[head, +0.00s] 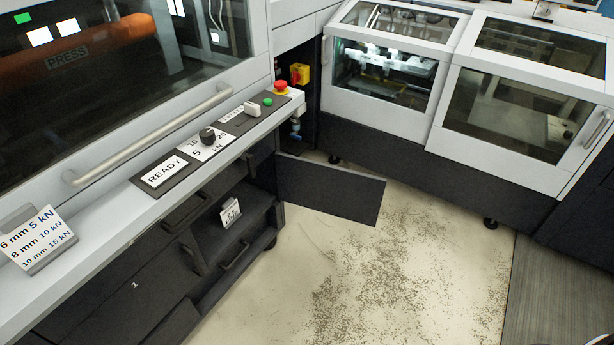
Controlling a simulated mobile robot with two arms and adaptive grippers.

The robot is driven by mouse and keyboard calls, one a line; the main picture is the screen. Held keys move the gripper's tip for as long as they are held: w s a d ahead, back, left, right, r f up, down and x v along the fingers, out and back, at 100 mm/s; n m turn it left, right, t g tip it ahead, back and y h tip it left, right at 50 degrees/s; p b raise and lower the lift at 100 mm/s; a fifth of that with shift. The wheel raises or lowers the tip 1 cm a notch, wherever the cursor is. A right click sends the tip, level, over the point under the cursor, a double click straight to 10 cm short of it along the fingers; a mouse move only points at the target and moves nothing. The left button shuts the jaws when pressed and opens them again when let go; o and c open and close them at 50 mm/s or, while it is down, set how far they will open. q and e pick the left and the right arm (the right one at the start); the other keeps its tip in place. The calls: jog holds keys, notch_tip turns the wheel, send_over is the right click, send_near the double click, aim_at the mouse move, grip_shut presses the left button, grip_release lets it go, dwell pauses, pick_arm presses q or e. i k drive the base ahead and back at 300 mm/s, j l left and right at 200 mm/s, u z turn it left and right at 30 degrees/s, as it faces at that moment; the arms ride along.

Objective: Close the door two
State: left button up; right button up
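A dark door panel (332,190) stands swung open from the front of the press cabinet, out over the floor. No number is readable on the face that shows, so I cannot confirm that it is door two. Beside it, an open compartment (245,205) shows a dark shelf and a small white card (231,213). Neither of my grippers is in view.
The press console (205,147) has a READY display, a knob, a green button and a red emergency button (281,88). A long grey handle (150,138) runs above it. Glazed machines (390,70) stand at the back right. Speckled floor (370,270) in front of the open door is clear.

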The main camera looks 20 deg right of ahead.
aim_at(343, 193)
jog(key=i+l+u, duration=0.3)
jog(key=l, duration=0.35)
jog(key=i+l+u, duration=0.3)
jog(key=l, duration=0.4)
jog(key=i+l+u, duration=0.1)
jog(key=l+u, duration=0.2)
jog(key=l, duration=0.45)
jog(key=l+u, duration=0.3)
jog(key=l, duration=0.45)
jog(key=l+u, duration=0.3)
jog(key=l, duration=0.55)
jog(key=l+u, duration=0.35)
jog(key=l, duration=0.45)
jog(key=k+l+u, duration=0.3)
jog(key=l, duration=0.4)
jog(key=i+l, duration=0.05)
